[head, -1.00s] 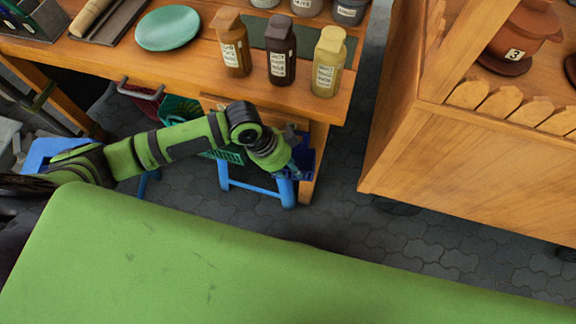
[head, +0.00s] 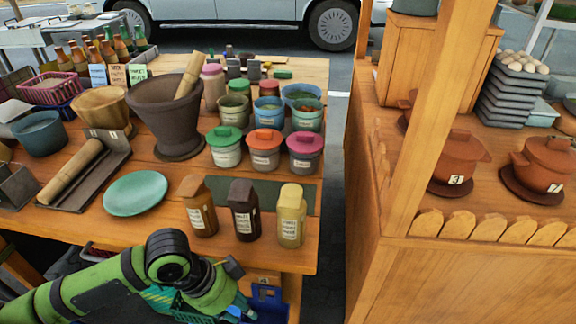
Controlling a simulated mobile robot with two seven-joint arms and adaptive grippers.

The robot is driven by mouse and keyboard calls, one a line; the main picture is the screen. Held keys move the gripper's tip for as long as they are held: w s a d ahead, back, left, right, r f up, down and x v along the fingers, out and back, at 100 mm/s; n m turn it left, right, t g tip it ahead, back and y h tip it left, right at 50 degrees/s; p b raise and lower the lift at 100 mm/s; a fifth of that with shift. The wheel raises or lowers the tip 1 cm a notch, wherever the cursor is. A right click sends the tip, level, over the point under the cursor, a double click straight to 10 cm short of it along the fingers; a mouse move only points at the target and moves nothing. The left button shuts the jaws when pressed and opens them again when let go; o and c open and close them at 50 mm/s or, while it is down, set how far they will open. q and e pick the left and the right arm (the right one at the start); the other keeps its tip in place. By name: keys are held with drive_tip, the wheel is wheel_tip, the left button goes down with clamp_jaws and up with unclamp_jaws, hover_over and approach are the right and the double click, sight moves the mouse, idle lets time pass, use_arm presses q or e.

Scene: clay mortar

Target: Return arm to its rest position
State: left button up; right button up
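My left arm, green and black, comes in at the lower left and bends at a black joint in front of the wooden table (head: 262,258). My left gripper (head: 238,290) is at the bottom of the head view, below the front edge of the table. Its fingers are small and partly hidden, so I cannot tell whether they are open or shut. No held object is clear. My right gripper is not in view. A dark clay mortar (head: 165,115) with a wooden pestle (head: 188,75) in it stands on the table.
Brown (head: 199,207), dark (head: 243,211) and yellow (head: 291,216) bottles stand near the table's front edge, beside a green plate (head: 136,193). Several lidded jars (head: 265,150) stand behind. A wooden stall (head: 470,285) with clay pots is at the right. A narrow gap separates it from the table.

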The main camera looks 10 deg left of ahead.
use_arm(q)
drive_tip(key=s+d+f+n+t, duration=0.2)
drive_tip(key=d+n+t, duration=0.1)
drive_tip(key=d+n, duration=0.2)
drive_tip(key=s+a+f+n+y, duration=0.45)
drive_tip(key=s+a+n, duration=0.4)
drive_tip(key=a, duration=0.35)
wheel_tip(320, 180, down, 19)
drive_tip(key=s+g+p, duration=0.1)
drive_tip(key=g+p, duration=0.1)
drive_tip(key=p, duration=0.2)
drive_tip(key=s+a+f+p, duration=0.1)
drive_tip(key=s+f, duration=0.4)
drive_tip(key=s, duration=0.3)
drive_tip(key=s+a+f+g+p, duration=0.1)
drive_tip(key=s+f+p, duration=0.1)
drive_tip(key=s+f, duration=0.4)
drive_tip(key=shift+s+a+p, duration=0.2)
drive_tip(key=shift+s+p, duration=0.1)
drive_tip(key=shift+s, duration=0.75)
